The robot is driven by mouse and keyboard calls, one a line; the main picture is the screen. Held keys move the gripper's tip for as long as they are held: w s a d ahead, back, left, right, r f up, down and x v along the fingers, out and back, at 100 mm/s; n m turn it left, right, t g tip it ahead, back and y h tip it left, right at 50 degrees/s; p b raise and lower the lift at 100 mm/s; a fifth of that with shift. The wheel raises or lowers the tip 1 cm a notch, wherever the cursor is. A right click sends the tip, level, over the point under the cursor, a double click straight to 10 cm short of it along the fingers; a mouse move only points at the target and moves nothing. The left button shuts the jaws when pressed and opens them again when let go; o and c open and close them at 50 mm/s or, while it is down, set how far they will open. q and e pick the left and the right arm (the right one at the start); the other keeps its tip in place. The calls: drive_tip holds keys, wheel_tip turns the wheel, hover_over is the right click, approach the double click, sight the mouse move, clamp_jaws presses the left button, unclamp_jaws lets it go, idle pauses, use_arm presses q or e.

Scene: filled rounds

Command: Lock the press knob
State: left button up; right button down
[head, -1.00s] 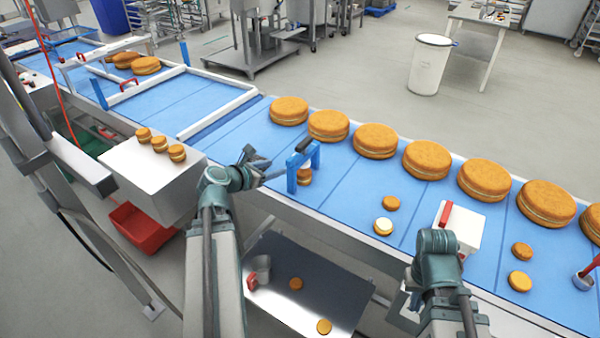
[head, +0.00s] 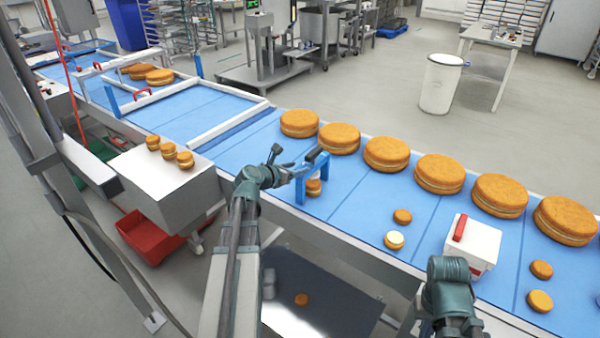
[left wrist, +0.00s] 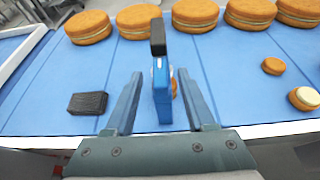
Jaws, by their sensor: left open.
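The blue press (head: 301,188) stands on the blue belt near its front edge, with a black knob bar (head: 313,154) on top. It shows edge-on in the left wrist view (left wrist: 162,95), its black knob (left wrist: 157,36) uppermost. A small filled round (head: 313,187) sits under the press, partly hidden. My left gripper (head: 290,166) is close to the press on its left side. In the left wrist view my open fingers (left wrist: 160,78) appear on either side of the press; contact cannot be told. My right arm shows at the lower right, but its jaws are hidden.
Large rounds (head: 388,154) line the belt's far side. Small rounds (head: 394,240) lie right of the press, near a white box with a red handle (head: 483,246). A black block (left wrist: 88,102) lies left of the press in the left wrist view. White rails (head: 228,122) stand further left.

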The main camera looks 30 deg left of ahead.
use_arm(q)
drive_tip(key=shift+x, duration=1.25)
clamp_jaws()
